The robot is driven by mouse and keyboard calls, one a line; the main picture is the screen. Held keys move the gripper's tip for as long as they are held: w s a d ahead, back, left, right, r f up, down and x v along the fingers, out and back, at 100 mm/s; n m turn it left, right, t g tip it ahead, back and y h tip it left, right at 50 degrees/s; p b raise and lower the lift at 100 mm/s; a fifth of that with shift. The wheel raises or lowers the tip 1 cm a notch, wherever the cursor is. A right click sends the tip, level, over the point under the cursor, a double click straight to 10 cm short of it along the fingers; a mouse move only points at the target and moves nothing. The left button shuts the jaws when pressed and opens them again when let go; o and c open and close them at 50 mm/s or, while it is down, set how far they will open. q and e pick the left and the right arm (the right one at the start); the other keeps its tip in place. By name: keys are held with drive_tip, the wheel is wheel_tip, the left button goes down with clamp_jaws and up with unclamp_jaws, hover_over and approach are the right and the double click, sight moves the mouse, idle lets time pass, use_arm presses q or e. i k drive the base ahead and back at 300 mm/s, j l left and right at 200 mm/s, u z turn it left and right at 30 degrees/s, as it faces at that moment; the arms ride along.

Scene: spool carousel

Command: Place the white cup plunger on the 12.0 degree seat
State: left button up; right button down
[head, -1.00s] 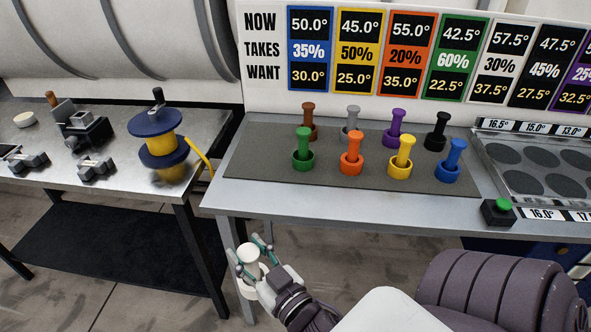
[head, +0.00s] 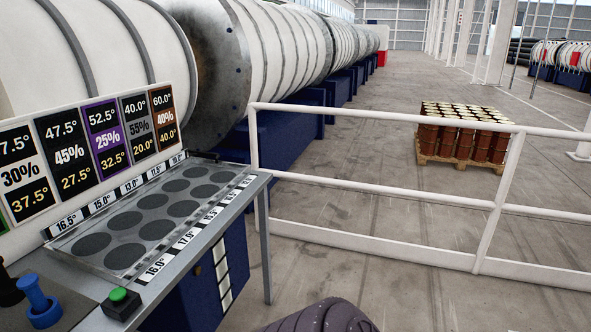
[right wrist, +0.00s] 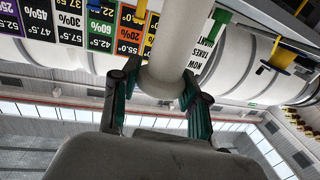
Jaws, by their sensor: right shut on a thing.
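The white cup plunger (right wrist: 168,38) shows in the right wrist view as a white shaft with a rounded collar. My right gripper (right wrist: 161,88) is shut on it, with green-lined fingers on both sides. The plunger's far end is out of frame. In the head view the seat tray (head: 62,243) lies on the grey table at left, with rows of dark round seats and nothing standing on them. Labels such as 16.5, 15.0, 13.0, 16.0 and 17.0 run along its edges; I cannot make out a 12.0 label. Neither gripper is in the head view.
A black box with a green button (head: 119,300) sits at the tray's near corner. A blue plunger (head: 38,299) stands left of it, beside a partly cut-off black one. The number board (head: 90,155) rises behind the tray. A white railing (head: 380,186) stands right of the table.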

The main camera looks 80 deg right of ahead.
sight(223, 176)
drive_tip(key=i+l+z, duration=0.2)
drive_tip(key=l, duration=0.25)
drive_tip(key=l+z, duration=0.2)
drive_tip(key=l, duration=0.25)
drive_tip(key=i+l+z, duration=0.45)
drive_tip(key=l, duration=0.3)
drive_tip(key=i+l+z, duration=0.2)
drive_tip(key=l, duration=0.15)
